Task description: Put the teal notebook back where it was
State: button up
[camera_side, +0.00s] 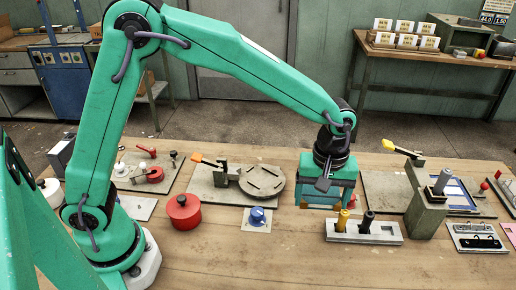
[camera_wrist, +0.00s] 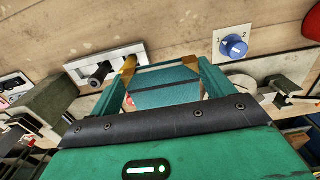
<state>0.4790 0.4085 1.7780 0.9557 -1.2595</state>
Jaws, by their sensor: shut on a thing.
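My gripper (camera_side: 326,200) hangs pointing down over the middle right of the bench in the side view. In the wrist view its two teal fingers (camera_wrist: 164,82) stand either side of a flat teal piece, which I take for the teal notebook (camera_wrist: 166,92). The gripper is shut on it. In the side view I cannot clearly tell the notebook from the teal gripper. Whether its lower edge touches the bench is unclear.
A grey block (camera_side: 390,234) with a yellow peg (camera_side: 343,219) and a dark peg (camera_side: 367,220) stands close in front of the gripper. A blue knob (camera_side: 257,215) and a round plate (camera_side: 262,182) are to its left. A grey post (camera_side: 425,212) stands right.

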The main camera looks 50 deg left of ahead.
jog(key=w+a+f, duration=0.4)
jog(key=w+a, duration=0.1)
jog(key=w+a+f, duration=0.3)
jog(key=shift+w, duration=0.2)
dwell(0.3)
jog(key=shift+f, duration=0.1)
jog(key=shift+f, duration=1.9)
jog(key=shift+f, duration=0.15)
jog(key=o, duration=1)
notch_tip(320, 180, up, 12)
jog(key=shift+r, duration=0.15)
